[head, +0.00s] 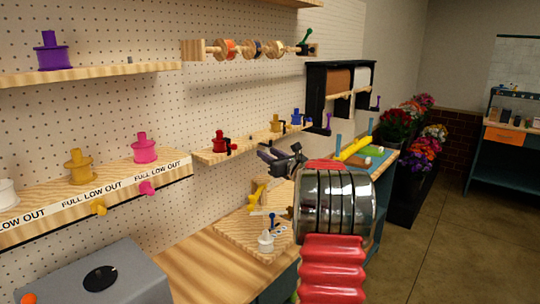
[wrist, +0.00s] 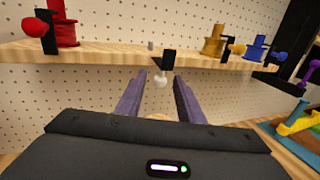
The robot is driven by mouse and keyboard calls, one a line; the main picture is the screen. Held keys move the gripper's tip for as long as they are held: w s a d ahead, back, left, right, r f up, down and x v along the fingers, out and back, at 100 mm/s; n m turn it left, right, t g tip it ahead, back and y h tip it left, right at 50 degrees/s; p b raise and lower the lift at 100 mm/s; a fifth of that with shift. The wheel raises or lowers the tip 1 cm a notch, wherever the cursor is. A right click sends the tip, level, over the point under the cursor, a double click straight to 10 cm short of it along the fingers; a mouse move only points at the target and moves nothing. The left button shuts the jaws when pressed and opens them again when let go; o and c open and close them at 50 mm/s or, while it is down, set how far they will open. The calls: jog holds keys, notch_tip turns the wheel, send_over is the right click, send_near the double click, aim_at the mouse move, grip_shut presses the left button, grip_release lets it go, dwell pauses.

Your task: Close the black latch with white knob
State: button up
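The black latch (wrist: 168,60) sits at the front edge of the wooden shelf, and its white knob (wrist: 160,81) hangs just below it. In the head view I cannot make out this latch or knob; my gripper is in front of that part of the shelf. My gripper (wrist: 158,77) is open in the wrist view, with its two purple-grey fingers apart. The white knob shows between the fingertips, with a gap on each side. I cannot tell how deep it is between them. In the head view my gripper (head: 272,155) is just below the shelf.
The shelf (head: 210,157) carries a red spool (head: 218,141) to the left, and a yellow spool (wrist: 213,42) and blue spool (wrist: 256,48) to the right. A small grey peg (wrist: 150,46) stands behind the latch. A wooden workbench (head: 205,262) lies below.

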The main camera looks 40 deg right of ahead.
jog(key=shift+c, duration=0.4)
grip_shut()
